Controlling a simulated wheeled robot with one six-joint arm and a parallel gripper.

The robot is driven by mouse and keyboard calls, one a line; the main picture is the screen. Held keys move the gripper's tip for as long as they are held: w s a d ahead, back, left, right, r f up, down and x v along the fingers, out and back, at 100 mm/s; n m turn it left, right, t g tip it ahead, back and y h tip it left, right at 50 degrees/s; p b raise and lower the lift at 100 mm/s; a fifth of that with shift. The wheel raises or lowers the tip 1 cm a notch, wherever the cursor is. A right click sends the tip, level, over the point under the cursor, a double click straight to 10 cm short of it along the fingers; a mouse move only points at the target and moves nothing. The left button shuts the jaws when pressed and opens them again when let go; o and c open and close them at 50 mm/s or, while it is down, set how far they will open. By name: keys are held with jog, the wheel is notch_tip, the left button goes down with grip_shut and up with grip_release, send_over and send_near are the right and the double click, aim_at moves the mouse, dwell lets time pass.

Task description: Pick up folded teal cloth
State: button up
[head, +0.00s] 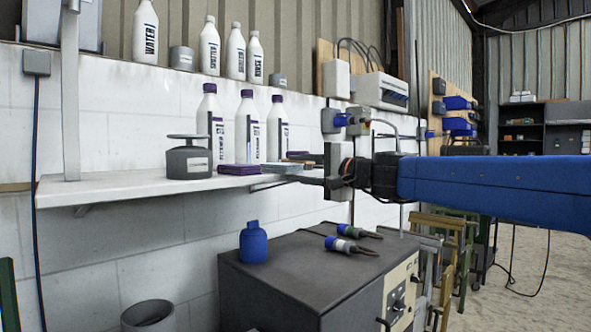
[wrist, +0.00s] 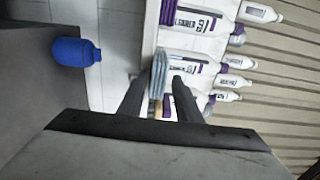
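The folded teal cloth (head: 281,168) lies flat at the right end of the white wall shelf (head: 120,186). In the wrist view the cloth (wrist: 159,72) shows as a thin grey-blue stack seen from its edge. My gripper (head: 310,178) is at the shelf's right end, close beside the cloth. In the wrist view my gripper (wrist: 157,82) has its two dark fingers apart, with the near part of the cloth in the gap between them. I cannot tell whether either finger touches it.
A purple folded cloth (head: 239,169) lies left of the teal one. White bottles with purple caps (head: 246,127) stand behind. A grey container (head: 189,160) stands further left. Below is a dark cabinet (head: 290,275) with a blue bottle (head: 253,243) on top.

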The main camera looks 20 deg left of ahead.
jog(key=shift+c, duration=0.4)
grip_shut()
notch_tip(320, 180, up, 3)
jog(key=shift+f, duration=0.2)
jog(key=s+d+r, duration=0.2)
jog(key=d, duration=0.4)
jog(key=s+d+r, duration=0.3)
jog(key=d, duration=0.4)
jog(key=shift+s, duration=0.2)
